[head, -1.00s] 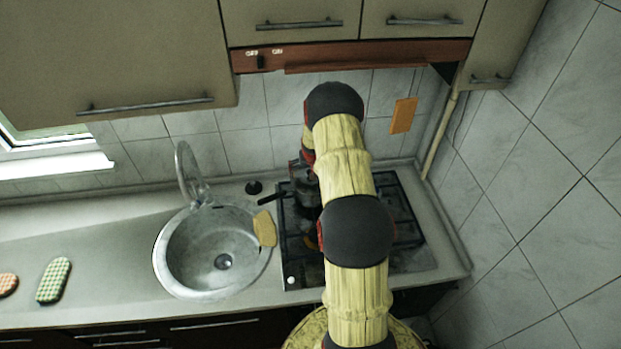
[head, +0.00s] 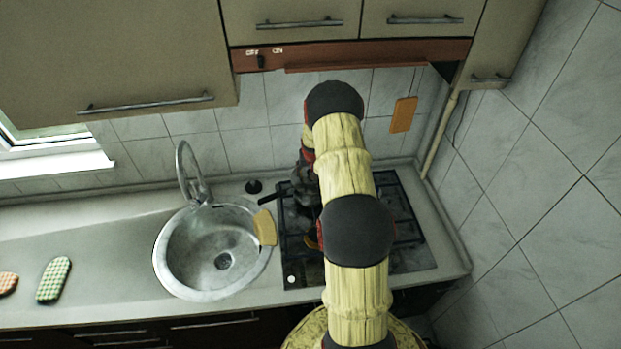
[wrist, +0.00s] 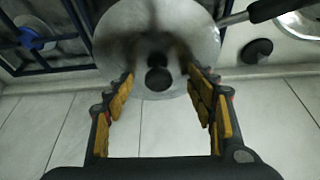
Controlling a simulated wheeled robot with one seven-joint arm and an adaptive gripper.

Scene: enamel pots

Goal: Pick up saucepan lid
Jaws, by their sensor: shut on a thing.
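The saucepan lid (wrist: 122,38) is a round grey disc with a dark round knob (wrist: 157,80), seen in the wrist view. My gripper (wrist: 160,77) has a finger on each side of the knob and is shut on the lid. The saucepan's dark handle (wrist: 268,9) sticks out from behind the lid to the upper right. I cannot tell how far the lid is from the pan's rim.
The stove (head: 410,262) has dark grates. A round sink (head: 190,250) with a tall tap (head: 183,165) lies to its left, with a yellow cloth-like piece (head: 264,228) on its rim. A small black object (head: 254,187) stands behind. Cabinets (head: 290,20) hang above.

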